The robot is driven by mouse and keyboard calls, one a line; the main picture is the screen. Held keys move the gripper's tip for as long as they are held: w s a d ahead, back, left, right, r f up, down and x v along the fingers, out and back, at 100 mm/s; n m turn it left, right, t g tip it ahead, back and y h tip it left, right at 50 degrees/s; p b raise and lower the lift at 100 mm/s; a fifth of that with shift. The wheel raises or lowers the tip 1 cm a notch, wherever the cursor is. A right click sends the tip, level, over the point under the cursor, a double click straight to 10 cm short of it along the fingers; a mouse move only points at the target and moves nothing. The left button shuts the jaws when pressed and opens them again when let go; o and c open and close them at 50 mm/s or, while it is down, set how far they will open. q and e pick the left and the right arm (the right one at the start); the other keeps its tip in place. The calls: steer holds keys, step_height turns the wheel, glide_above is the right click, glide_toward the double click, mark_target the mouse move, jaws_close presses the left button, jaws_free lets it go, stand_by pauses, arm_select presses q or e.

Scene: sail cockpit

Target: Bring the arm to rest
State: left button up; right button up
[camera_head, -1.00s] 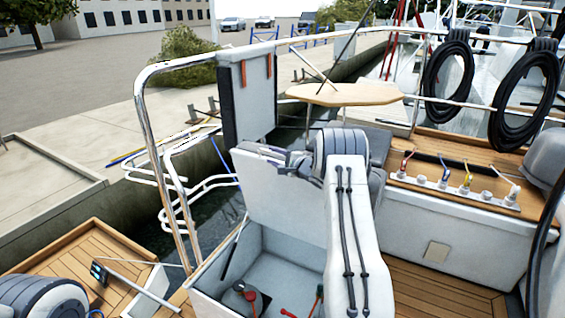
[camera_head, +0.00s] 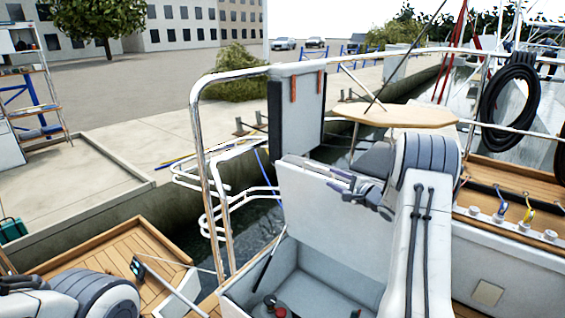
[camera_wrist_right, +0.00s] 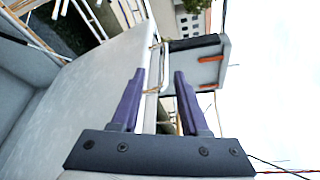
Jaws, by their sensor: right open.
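My right arm rises in the lower right of the head view and bends over to the left. My right gripper (camera_head: 318,170) is at its end, in front of the raised white locker lid (camera_head: 315,205). In the right wrist view its two purple fingers (camera_wrist_right: 157,100) are apart, with nothing held between them. The lid's pale surface (camera_wrist_right: 75,90) fills the left of that view; whether the fingers touch it I cannot tell. Part of my left arm shows at the bottom left of the head view; its gripper is not in view.
The open locker (camera_head: 290,275) holds dark and red items. A steel rail (camera_head: 205,150) and an upright grey panel (camera_head: 303,105) stand behind it. A wooden table (camera_head: 395,114) is behind my right arm. Winches and coloured lines (camera_head: 528,212) are at right.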

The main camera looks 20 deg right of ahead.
steer(key=w+a+r+n+g+h, duration=0.15)
steer(key=a+n, duration=0.25)
steer(key=a, duration=0.6)
steer(key=a+r+n+g, duration=0.2)
steer(key=a+n, duration=0.1)
steer(key=a, duration=0.7)
steer(key=s+a+f+n+g, duration=0.1)
steer(key=s+a+n+g, duration=0.3)
steer(key=s+a+n, duration=0.65)
steer(key=s+a+f+n+g, duration=0.1)
steer(key=s+a+n+g, duration=0.2)
steer(key=s, duration=0.8)
steer(key=s+a+f+n+g, duration=0.1)
steer(key=s+a, duration=0.4)
steer(key=s, duration=0.6)
steer(key=s+a+f+n+g, duration=0.1)
steer(key=s+a+n+g, duration=0.3)
steer(key=s, duration=0.7)
steer(key=shift+n+g, duration=0.35)
steer(key=shift+n, duration=0.7)
steer(key=shift+w+f, duration=0.1)
